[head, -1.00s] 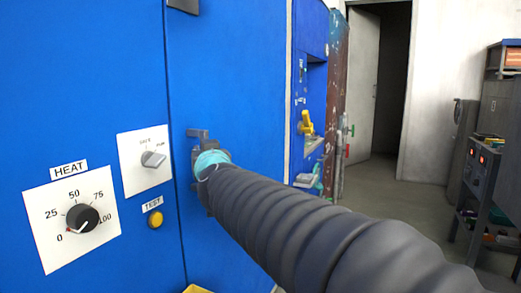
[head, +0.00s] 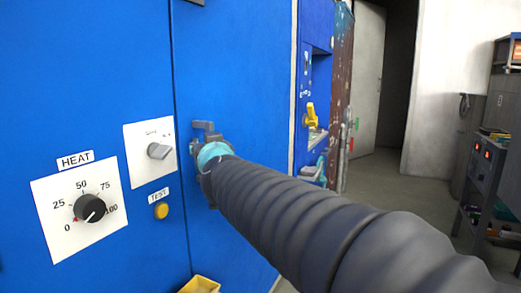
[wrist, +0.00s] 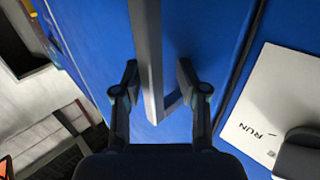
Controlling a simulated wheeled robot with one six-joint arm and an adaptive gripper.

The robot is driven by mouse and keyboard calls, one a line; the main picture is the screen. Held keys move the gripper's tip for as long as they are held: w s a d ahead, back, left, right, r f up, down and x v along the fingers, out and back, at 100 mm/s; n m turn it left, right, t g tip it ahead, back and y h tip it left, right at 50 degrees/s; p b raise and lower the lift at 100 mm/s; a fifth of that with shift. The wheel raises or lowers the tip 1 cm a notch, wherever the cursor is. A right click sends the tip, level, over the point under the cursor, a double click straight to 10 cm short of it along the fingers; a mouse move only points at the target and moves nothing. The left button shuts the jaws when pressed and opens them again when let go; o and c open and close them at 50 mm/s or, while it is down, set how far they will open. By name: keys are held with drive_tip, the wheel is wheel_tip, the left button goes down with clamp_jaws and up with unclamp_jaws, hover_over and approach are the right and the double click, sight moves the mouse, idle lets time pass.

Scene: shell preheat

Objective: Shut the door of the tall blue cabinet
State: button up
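The blue cabinet's door (head: 242,80) fills the middle of the head view, right of the panel with dials. A narrow dark seam runs between them; the two faces look nearly flush, and I cannot tell whether the door is fully closed. A grey bar handle (wrist: 148,50) stands on the door. My gripper (wrist: 155,85) has one finger on each side of this bar, with visible gaps, so it is open around the handle. In the head view my gripper (head: 203,168) is at the door's left edge, mostly hidden by its teal band and my dark ribbed arm.
Left of the seam are a HEAT dial (head: 90,208), a grey selector knob (head: 158,151) and a yellow TEST button (head: 161,211). A yellow bin (head: 201,285) sits low in front. A grey shelf unit (head: 484,175) stands right; open floor lies between.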

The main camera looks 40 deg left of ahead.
drive_tip(key=v, duration=1.1)
drive_tip(key=shift+s+d, duration=0.2)
drive_tip(key=shift+d, duration=0.1)
drive_tip(key=shift+f, duration=0.1)
drive_tip(key=s+f+g+h, duration=0.2)
drive_tip(key=s+f+g, duration=0.35)
drive_tip(key=f, duration=0.55)
drive_tip(key=w+d+f+h, duration=0.2)
drive_tip(key=d+f+h, duration=0.1)
drive_tip(key=d+f, duration=0.55)
drive_tip(key=w+d+f+m+h, duration=0.2)
drive_tip(key=d, duration=0.7)
drive_tip(key=w+d+f+m+h, duration=0.1)
drive_tip(key=w+d+f+h, duration=0.15)
drive_tip(key=d, duration=0.55)
drive_tip(key=w+d+f+m+h, duration=0.1)
drive_tip(key=d+f+m+h, duration=0.15)
drive_tip(key=d, duration=0.65)
drive_tip(key=d+f+m+t+h, duration=0.1)
drive_tip(key=d+m, duration=0.6)
drive_tip(key=d, duration=1.7)
drive_tip(key=s+t+h, duration=0.1)
drive_tip(key=h, duration=0.1)
drive_tip(key=shift+d+f+t+h, duration=0.15)
drive_tip(key=shift+d+t+h, duration=0.05)
drive_tip(key=shift+t+h, duration=0.2)
drive_tip(key=shift+a, duration=0.1)
